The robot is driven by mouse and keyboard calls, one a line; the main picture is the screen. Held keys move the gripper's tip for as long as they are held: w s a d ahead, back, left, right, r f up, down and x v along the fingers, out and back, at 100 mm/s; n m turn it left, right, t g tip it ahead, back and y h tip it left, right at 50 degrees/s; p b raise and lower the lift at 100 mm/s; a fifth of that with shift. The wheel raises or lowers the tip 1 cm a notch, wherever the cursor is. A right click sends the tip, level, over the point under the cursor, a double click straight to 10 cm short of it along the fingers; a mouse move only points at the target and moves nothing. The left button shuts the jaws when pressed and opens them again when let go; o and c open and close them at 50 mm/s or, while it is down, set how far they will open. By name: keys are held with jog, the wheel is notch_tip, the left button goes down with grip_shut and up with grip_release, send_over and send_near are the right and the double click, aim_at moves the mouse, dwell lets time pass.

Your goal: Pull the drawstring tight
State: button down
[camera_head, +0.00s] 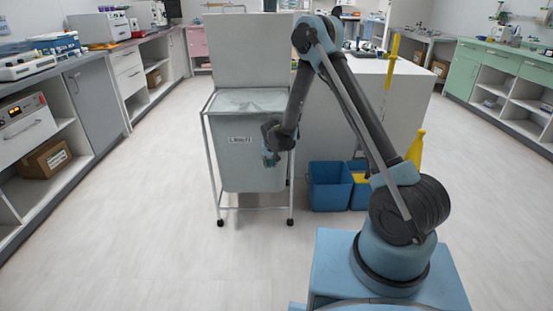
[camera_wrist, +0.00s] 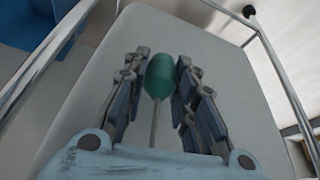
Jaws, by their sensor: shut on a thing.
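A pale grey laundry bag (camera_head: 240,172) with a printed label hangs in a wheeled metal frame (camera_head: 212,185). In the wrist view its pale front (camera_wrist: 230,85) fills the middle of the picture. My gripper (camera_head: 271,158) is at the right part of the bag's front. In the wrist view the fingers (camera_wrist: 162,60) are shut on a green toggle (camera_wrist: 160,78), one on each side. A thin grey drawstring (camera_wrist: 154,125) runs from the toggle towards my palm. In the head view the toggle and the string are too small or hidden to make out.
An upright grey panel (camera_head: 250,52) rises behind the bag's top. Blue buckets (camera_head: 329,186) stand on the floor right of the frame, before a white counter (camera_head: 335,130). Cabinets line both sides. The floor (camera_head: 130,230) at the front left is clear.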

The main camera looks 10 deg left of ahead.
jog(key=shift+d+f, duration=0.15)
jog(key=shift+f, duration=0.15)
jog(key=c, duration=1.3)
grip_release()
jog(key=shift+s+r, duration=0.25)
jog(key=shift+r, duration=0.4)
jog(key=v, duration=1)
jog(key=shift+r, duration=0.2)
